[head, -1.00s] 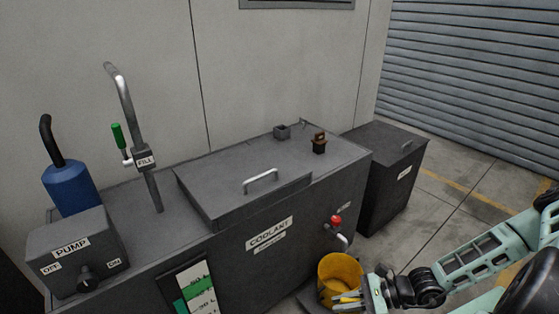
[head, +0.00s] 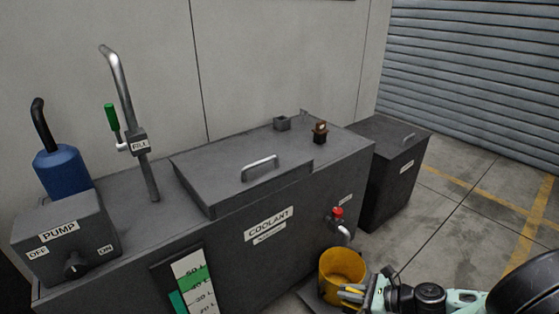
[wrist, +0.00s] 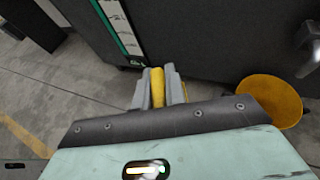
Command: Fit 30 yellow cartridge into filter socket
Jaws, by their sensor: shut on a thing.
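My gripper (head: 352,293) is low in front of the coolant tank, beside the yellow bucket. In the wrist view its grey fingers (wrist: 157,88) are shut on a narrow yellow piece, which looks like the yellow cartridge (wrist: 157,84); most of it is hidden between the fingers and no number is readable. On the far right of the tank top stand a small square grey open-topped fitting (head: 282,123), which may be the filter socket, and a small dark and brown block (head: 320,131). I cannot tell for sure which is the socket.
The coolant tank (head: 236,245) has a handled lid (head: 240,175), a fill pipe (head: 125,80) and a pump box (head: 65,240). A red-knobbed tap (head: 337,213) juts out above the yellow bucket (head: 342,263). A dark bin (head: 395,175) stands right. Floor beyond is clear.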

